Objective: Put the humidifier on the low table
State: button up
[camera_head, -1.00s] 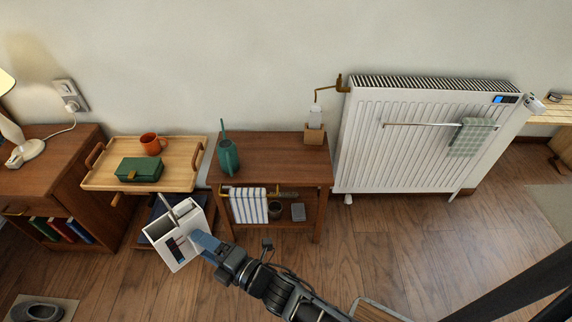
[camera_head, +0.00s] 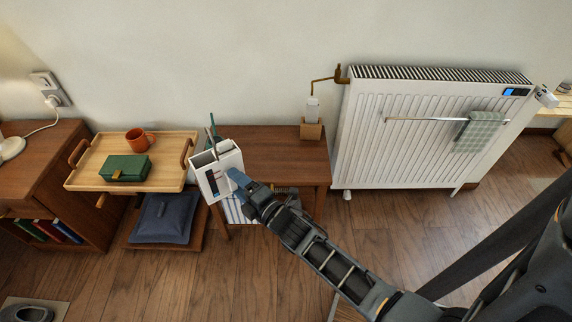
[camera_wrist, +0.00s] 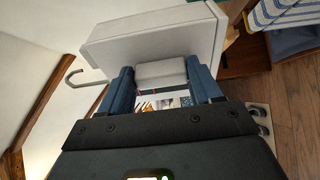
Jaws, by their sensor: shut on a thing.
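The humidifier (camera_head: 207,183), a white open-topped box with a divider and a thin metal hook, is held tilted by my gripper (camera_head: 238,180). In the wrist view the fingers of my gripper (camera_wrist: 162,82) are shut on a light grey part of the humidifier (camera_wrist: 150,38), with its hook (camera_wrist: 75,78) to the left. The humidifier is in front of the left end of a brown wooden table (camera_head: 285,150), which seems to be the low table. I cannot tell its height above the top. It hides most of a green watering can, whose spout (camera_head: 212,120) shows behind.
A white radiator (camera_head: 425,140) stands right.

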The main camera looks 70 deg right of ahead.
jog(key=s+d+r+m+g+h+b, duration=0.1)
jog(key=s+d+m+g+h+b, duration=0.2)
jog(key=s+d, duration=0.8)
jog(key=s+d+r+m+g+h, duration=0.1)
jog(key=s+d+m+g+h, duration=0.45)
jog(key=d, duration=0.85)
jog(key=shift+w+a+f+n+t+b, duration=0.35)
jog(key=shift+w+a+f, duration=0.3)
jog(key=shift+w+f, duration=1.05)
jog(key=shift+w+a+f+n+t+b, duration=0.35)
jog(key=shift+w+a+f, duration=0.3)
jog(key=shift+w+f, duration=1.05)
jog(key=shift+w+a+f+n+t+b, duration=0.25)
jog(key=shift+w+a+f+t, duration=0.3)
jog(key=shift+w+f, duration=1.15)
jog(key=shift+s+a+f, duration=0.1)
jog(key=shift+s+f, duration=0.4)
jog(key=shift+f, duration=0.05)
jog(key=o, duration=1.3)
jog(key=shift+f, duration=0.15)
jog(key=shift+c, duration=0.2)
